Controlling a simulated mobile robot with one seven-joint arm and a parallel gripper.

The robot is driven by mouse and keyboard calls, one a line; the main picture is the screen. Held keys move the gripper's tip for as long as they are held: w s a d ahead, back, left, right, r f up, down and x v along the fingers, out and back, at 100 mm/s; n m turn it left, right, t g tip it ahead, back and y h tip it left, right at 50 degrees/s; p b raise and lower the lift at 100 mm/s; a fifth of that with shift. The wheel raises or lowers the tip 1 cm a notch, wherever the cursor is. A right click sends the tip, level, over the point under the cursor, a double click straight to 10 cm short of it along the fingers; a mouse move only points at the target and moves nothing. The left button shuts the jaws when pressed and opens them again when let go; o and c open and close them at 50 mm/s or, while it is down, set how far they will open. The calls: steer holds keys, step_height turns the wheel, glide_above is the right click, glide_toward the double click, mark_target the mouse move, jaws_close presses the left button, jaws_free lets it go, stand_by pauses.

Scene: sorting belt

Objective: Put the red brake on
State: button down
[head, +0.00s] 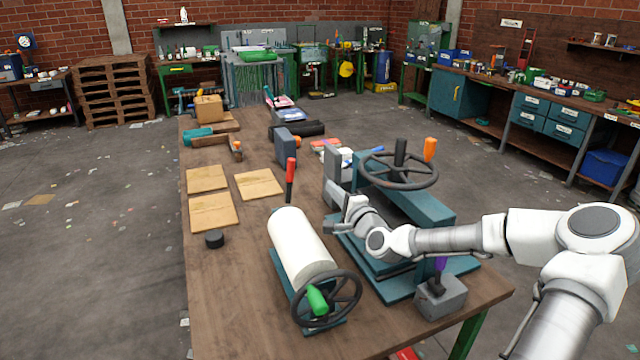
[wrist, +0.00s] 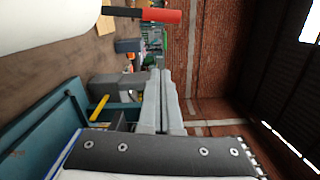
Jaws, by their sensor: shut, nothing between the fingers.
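The red brake (head: 291,170) is a lever with a red grip on a black stem, standing close to upright at the far end of the white roller (head: 298,245). In the wrist view, which is turned on its side, the red grip (wrist: 161,16) lies across the top edge, beyond the fingertips, with the roller (wrist: 40,22) at upper left. My gripper (head: 328,228) is shut and empty, to the right of the roller and apart from the lever. Its closed fingers show in the wrist view (wrist: 160,78). The lever's base is hidden behind the roller.
A black handwheel (head: 327,298) with a green knob (head: 317,300) is at the roller's near end. A teal press (head: 420,207) with a wheel and orange knob (head: 430,150) stands close to my arm. A purple-handled lever box (head: 440,297) sits at the near right. Wooden boards (head: 213,212) lie left.

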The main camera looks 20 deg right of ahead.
mark_target(290, 180)
steer(key=w+a, duration=0.4)
steer(key=w, duration=0.5)
steer(key=shift+w+a+r+p, duration=0.2)
steer(key=shift+w+r+p, duration=0.1)
steer(key=shift+w+p, duration=0.1)
